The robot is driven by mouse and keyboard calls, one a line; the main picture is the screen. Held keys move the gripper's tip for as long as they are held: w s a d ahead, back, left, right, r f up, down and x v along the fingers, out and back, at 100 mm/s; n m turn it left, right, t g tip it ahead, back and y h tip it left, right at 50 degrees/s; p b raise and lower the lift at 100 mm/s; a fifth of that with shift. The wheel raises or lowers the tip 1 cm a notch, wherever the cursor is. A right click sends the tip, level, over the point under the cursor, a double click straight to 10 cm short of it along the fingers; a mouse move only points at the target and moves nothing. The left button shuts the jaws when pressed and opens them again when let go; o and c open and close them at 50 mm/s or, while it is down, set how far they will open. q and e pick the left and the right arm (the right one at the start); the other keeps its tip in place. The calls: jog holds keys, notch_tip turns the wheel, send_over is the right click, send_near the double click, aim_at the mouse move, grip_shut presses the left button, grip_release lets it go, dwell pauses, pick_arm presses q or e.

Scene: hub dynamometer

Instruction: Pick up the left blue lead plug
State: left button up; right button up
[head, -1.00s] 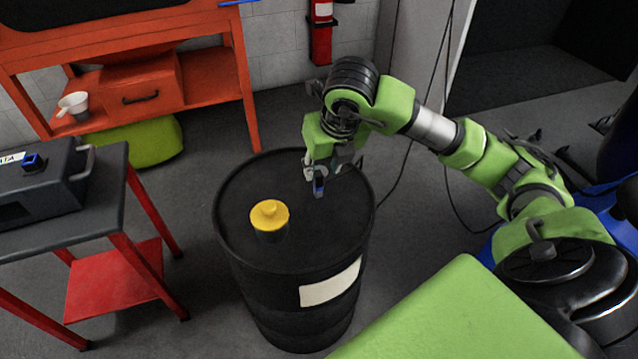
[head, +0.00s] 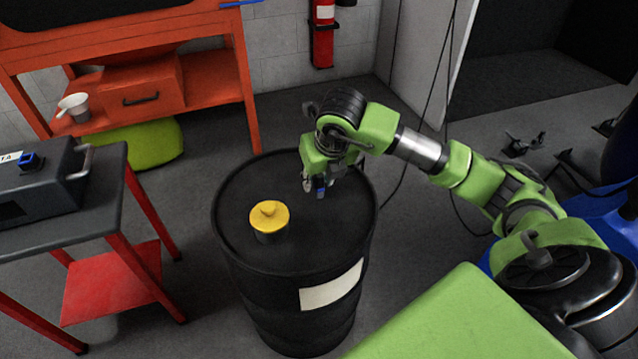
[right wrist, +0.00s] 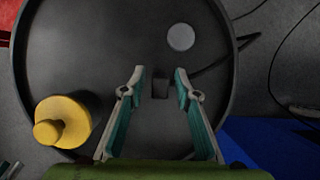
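My right gripper (head: 317,187) hangs over the right part of the black drum's top. In the right wrist view its two fingers (right wrist: 160,78) are apart. A small dark block (right wrist: 160,83) lies between the fingertips, with a gap on each side. Another blue plug-like piece (head: 31,161) sits on the grey device at the far left. My left gripper is not in view.
The black drum (head: 240,190) carries a yellow-capped cylinder (head: 269,219), left of my right gripper. The grey device (head: 40,190) stands on a red-legged table. An orange bench (head: 200,80) is behind. A pale disc (right wrist: 181,37) is on the drum top.

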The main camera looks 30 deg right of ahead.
grip_shut()
jog(key=shift+r, duration=0.1)
